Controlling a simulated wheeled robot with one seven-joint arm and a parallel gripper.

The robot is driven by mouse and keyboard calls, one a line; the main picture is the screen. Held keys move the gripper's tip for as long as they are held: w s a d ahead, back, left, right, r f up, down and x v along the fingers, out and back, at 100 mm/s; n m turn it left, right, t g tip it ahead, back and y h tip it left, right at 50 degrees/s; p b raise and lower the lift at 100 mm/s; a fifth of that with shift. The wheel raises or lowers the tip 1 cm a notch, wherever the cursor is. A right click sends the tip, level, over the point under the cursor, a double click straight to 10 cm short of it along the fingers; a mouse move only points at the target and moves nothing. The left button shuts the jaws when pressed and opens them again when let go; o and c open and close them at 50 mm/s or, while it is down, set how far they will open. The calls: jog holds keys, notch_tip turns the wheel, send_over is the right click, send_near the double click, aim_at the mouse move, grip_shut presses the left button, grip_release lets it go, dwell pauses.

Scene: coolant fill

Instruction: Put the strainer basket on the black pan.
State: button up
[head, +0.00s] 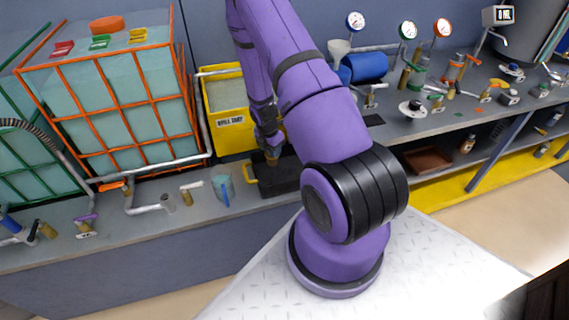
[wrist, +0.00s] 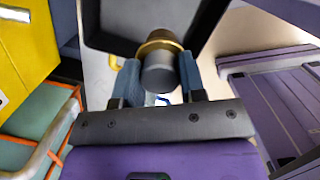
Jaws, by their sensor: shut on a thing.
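The strainer basket is a small grey cylinder with a brass rim, seen in the wrist view (wrist: 159,68) between the two blue-grey fingers of my gripper (wrist: 160,80). My gripper is shut on it. In the head view my gripper (head: 269,147) points down, with the brass end of the basket (head: 272,159) showing below it. The black pan (head: 278,181) lies on the grey bench under and around that spot, partly hidden by my arm. The dark pan also shows beyond the basket in the wrist view (wrist: 120,38). I cannot tell whether basket and pan touch.
A yellow sump bin (head: 228,118) stands behind the pan, and an orange caged tank (head: 110,100) to the left. Pipes, gauges and fittings crowd the bench at right.

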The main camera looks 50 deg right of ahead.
jog(key=s+d+n, duration=0.3)
jog(key=d, duration=0.1)
send_over(287, 179)
jog(key=shift+a+f, duration=0.1)
jog(key=shift+f, duration=5.2)
jog(key=shift+f, duration=0.1)
jog(key=o, duration=0.8)
jog(key=shift+c, duration=0.2)
